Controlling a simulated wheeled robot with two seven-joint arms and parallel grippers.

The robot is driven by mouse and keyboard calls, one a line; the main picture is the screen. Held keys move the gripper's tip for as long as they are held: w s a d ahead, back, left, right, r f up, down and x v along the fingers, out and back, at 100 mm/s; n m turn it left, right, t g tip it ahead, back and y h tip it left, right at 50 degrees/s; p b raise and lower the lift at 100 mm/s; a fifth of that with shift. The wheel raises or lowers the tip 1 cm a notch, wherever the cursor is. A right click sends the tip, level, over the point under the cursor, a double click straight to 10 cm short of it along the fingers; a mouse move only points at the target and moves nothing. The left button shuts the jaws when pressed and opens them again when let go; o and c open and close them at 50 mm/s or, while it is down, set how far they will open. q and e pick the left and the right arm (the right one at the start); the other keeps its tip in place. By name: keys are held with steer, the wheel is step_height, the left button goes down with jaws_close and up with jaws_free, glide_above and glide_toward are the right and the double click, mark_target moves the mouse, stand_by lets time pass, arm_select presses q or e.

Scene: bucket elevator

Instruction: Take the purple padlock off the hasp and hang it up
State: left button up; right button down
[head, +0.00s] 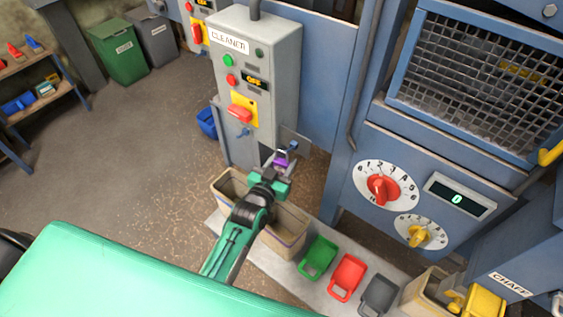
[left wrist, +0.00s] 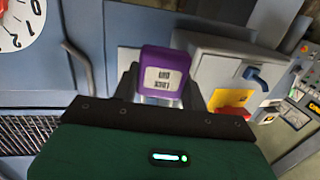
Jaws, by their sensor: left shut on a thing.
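The purple padlock (head: 281,159) is held in my left gripper (head: 277,168), in front of the lower right corner of the grey CLEANER cabinet. In the left wrist view the padlock (left wrist: 165,72) sits between the fingers of my left gripper (left wrist: 158,88), its white label upside down. Its shackle is mostly hidden. A small grey plate (head: 297,142) sticks out beside the cabinet behind it; I cannot tell whether the padlock touches it. A blue piece (head: 243,132), perhaps the hasp, sits below the red switch handle (head: 240,113), clear of the padlock. My right gripper is not in view.
The cabinet (head: 252,48) display reads OFF. The blue machine (head: 345,200) with dials rises at right.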

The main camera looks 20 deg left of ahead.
arm_select(q)
steer(key=shift+w, duration=0.15)
steer(key=shift+w+d, duration=0.25)
steer(key=shift+w, duration=0.35)
steer(key=shift+w+d, duration=0.25)
steer(key=shift+w, duration=0.35)
steer(key=shift+w+r, duration=0.15)
steer(key=shift+w, duration=0.05)
steer(key=shift+r, duration=0.1)
steer(key=shift+d+f, duration=0.1)
steer(key=shift+f, duration=0.15)
steer(key=shift+s+f+b, duration=0.2)
steer(key=shift+f+b, duration=0.35)
steer(key=shift+f, duration=0.2)
steer(key=shift+w+f, duration=0.1)
